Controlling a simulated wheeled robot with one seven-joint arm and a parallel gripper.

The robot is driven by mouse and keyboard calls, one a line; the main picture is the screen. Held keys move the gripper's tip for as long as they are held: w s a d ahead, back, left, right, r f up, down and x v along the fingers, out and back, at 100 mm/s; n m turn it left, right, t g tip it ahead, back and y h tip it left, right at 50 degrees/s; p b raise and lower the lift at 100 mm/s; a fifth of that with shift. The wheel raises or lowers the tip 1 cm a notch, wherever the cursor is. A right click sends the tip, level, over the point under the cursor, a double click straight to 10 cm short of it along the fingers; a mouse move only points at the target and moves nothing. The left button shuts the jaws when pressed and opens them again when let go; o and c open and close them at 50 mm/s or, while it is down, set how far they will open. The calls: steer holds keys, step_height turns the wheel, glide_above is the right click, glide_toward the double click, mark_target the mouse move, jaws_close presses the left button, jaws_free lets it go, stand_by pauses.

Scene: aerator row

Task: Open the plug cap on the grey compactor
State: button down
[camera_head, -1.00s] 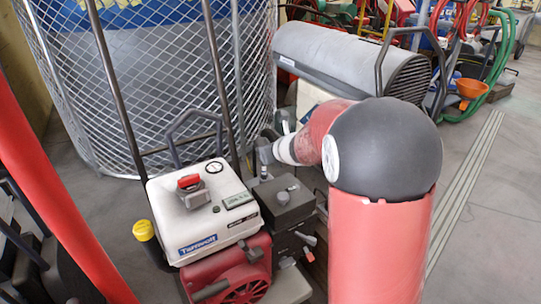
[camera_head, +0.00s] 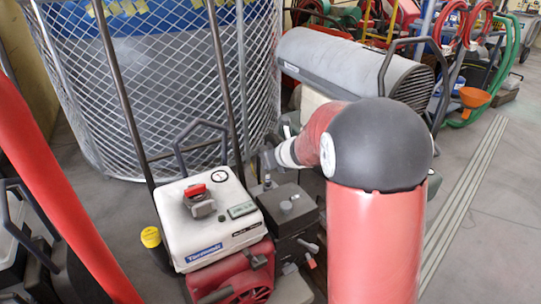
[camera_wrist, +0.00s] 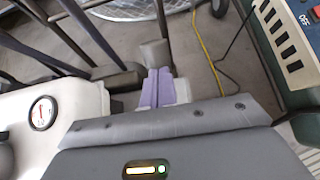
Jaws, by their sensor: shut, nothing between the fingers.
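I cannot tell for sure which machine is the grey compactor. Nearest is a machine with a white tank (camera_head: 208,228), a red engine cover (camera_head: 240,270) and a dark grey box (camera_head: 289,212). The tank has a red-topped cap (camera_head: 196,192); a yellow cap (camera_head: 150,236) stands at its left side. A small metal plug-like part (camera_head: 267,181) stands behind the grey box; I cannot tell whether it is the plug cap. My gripper (camera_head: 268,159) is above and behind the box, partly hidden by its wrist. In the wrist view my gripper (camera_wrist: 155,54) is shut and empty.
A grey cylindrical machine (camera_head: 350,65) is at the back. Dark handlebars (camera_head: 118,85) rise beside the tank. A dark green panel with an OFF label (camera_wrist: 285,50) is at right in the wrist view.

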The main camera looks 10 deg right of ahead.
mark_target(264, 148)
steer(key=shift+w+r+p, duration=0.1)
steer(key=shift+r+p, duration=0.2)
steer(key=shift+p, duration=0.35)
steer(key=w+r+p, duration=0.1)
steer(key=p, duration=0.2)
steer(key=shift+a+r+p, duration=0.15)
steer(key=shift+a+p, duration=0.05)
steer(key=shift+p, duration=0.2)
steer(key=shift+w+a+r+p, duration=0.2)
steer(key=shift+w+r+p, duration=0.15)
steer(key=shift+w+p, duration=0.15)
steer(key=shift+w+a+r+p, duration=0.15)
steer(key=shift+w+r+p, duration=0.25)
steer(key=shift+w, duration=0.15)
steer(key=shift+w+a+r+p, duration=0.15)
steer(key=shift+w+p, duration=0.1)
steer(key=shift+w, duration=0.25)
steer(key=shift+w+a+r+p, duration=0.15)
steer(key=shift+w+p, duration=0.1)
steer(key=shift+w, duration=0.2)
steer(key=shift+f, duration=0.1)
